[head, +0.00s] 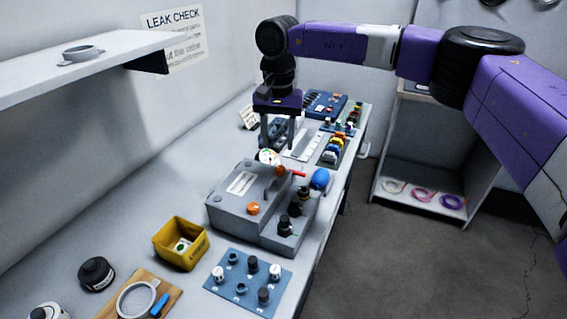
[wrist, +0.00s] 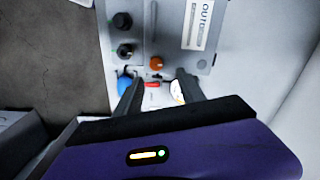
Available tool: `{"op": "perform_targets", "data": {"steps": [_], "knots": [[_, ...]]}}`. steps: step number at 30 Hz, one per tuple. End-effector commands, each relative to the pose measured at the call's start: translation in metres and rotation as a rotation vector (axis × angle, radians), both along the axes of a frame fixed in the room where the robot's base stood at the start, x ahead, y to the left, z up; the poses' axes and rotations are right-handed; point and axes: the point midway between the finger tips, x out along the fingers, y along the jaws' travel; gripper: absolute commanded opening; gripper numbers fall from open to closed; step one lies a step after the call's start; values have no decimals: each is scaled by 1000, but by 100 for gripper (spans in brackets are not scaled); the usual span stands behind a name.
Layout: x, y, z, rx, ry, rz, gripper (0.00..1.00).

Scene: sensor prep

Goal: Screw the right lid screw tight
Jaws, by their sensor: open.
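A grey box (head: 228,207) stands on the bench, with two orange knobs that look like its lid screws. One orange knob (head: 253,208) is on the near part of the top. The other orange knob (head: 281,170) is at the far end, by a red lever (head: 298,174); the wrist view seems to show this one (wrist: 156,63). Which is the right lid screw I cannot tell for sure. My gripper (head: 279,148) points down near the box's far end. Its open fingers (wrist: 159,80) appear empty, and the far orange knob shows just beyond their tips.
A round white gauge (head: 266,156) and a blue knob (head: 320,179) are close to my fingers. Black knobs (head: 285,225) line the box's right side. A yellow bin (head: 180,243) and a blue board with knobs (head: 247,282) are nearer. A shelf (head: 100,62) overhangs at left.

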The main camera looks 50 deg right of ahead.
Motion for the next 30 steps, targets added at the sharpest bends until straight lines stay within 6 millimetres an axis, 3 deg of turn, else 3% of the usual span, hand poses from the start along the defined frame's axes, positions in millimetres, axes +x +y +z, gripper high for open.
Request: {"op": "perform_targets", "data": {"steps": [8,21,30], "knots": [[-7,-1,-10,-9,27,108,47],[-6,0,-70,-7,24,106,47],[-6,0,-79,-7,24,106,47]]}}
